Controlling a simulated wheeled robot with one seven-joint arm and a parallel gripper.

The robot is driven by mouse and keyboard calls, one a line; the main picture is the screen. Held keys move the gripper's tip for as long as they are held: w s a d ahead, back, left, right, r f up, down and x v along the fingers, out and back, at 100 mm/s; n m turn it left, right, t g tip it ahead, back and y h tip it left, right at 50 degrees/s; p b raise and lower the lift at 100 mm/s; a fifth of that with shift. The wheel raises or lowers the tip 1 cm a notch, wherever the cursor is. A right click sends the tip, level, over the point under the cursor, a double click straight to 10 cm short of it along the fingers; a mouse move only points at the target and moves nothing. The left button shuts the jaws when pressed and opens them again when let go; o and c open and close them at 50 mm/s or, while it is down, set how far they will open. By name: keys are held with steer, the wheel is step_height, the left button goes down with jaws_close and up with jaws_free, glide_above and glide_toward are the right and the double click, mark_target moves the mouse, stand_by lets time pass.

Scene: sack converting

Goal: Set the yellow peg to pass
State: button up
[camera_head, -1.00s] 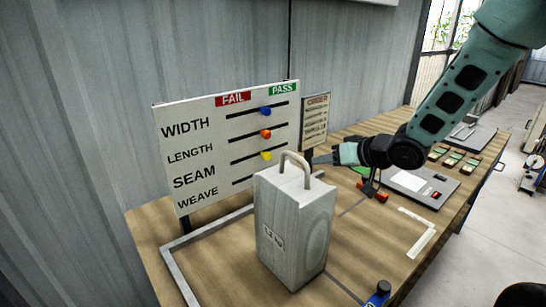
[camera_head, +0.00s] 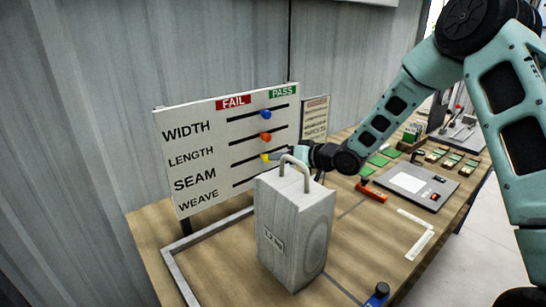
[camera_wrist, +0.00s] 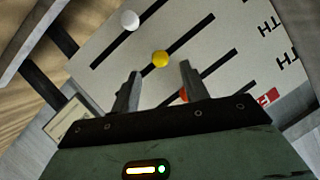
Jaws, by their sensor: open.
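The white board (camera_head: 180,110) carries slots for width, length, seam and weave, with a red FAIL label and a green PASS label to its right. The yellow peg (camera_head: 264,156) sits in the seam slot, about midway along, partly covered by my gripper (camera_head: 274,157) in the head view. In the wrist view the yellow peg (camera_wrist: 160,59) lies just ahead of and between the two fingertips of my open gripper (camera_wrist: 160,69). No grip on the peg shows.
A blue peg (camera_head: 265,114) and orange peg (camera_head: 265,136) sit in the slots above. A white peg (camera_wrist: 130,19) shows in the wrist view. A grey handled block (camera_head: 290,235) stands below my gripper, before the board. A small sign (camera_head: 315,115) stands right.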

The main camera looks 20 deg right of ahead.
steer(key=shift+p+x, duration=0.3)
steer(key=shift+x, duration=1.75)
steer(key=shift+c, duration=0.4)
jaws_close()
steer(key=p, duration=0.3)
glide_toward(282, 150)
steer(key=x, duration=0.4)
steer(key=shift+w+a, duration=0.2)
steer(key=shift+o, duration=0.4)
jaws_free()
steer(key=shift+f, duration=0.1)
steer(key=b+v, duration=0.3)
steer(key=v, duration=1.4)
steer(key=shift+d, duration=0.2)
steer(key=shift+s, duration=0.1)
